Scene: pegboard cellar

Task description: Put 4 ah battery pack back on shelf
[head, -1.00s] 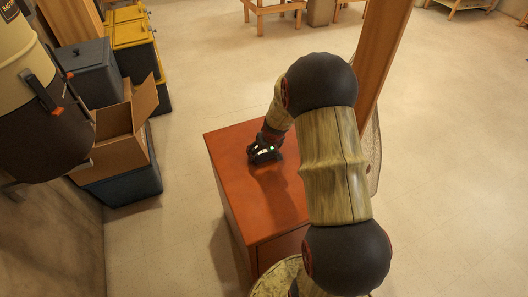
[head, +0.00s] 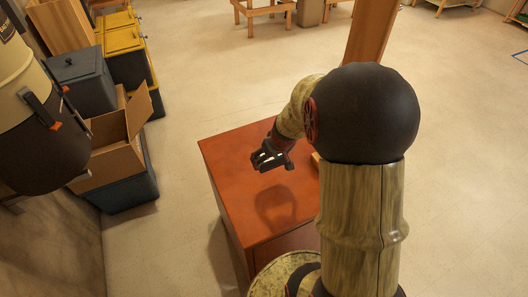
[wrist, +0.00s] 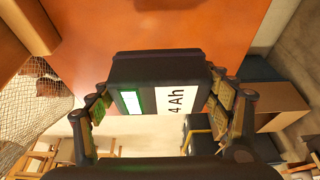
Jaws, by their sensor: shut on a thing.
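The 4 Ah battery pack (wrist: 155,72) is a dark block with a green-edged white label and a "4 Ah" label in the wrist view. My gripper (wrist: 163,100) is shut on it, one finger on each side. In the head view my gripper (head: 270,160) holds the pack above the orange-red cabinet top (head: 228,152). A shadow on the top lies apart from the gripper, so the pack is raised. The pack is small and mostly hidden by the fingers there. I cannot make out which surface is the shelf.
An open cardboard box (head: 112,150) sits on a dark bin (head: 128,192) left of the cabinet. A grey bin (head: 82,82) and yellow-lidded bins (head: 121,42) stand behind. A wooden board (head: 370,32) stands behind my arm.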

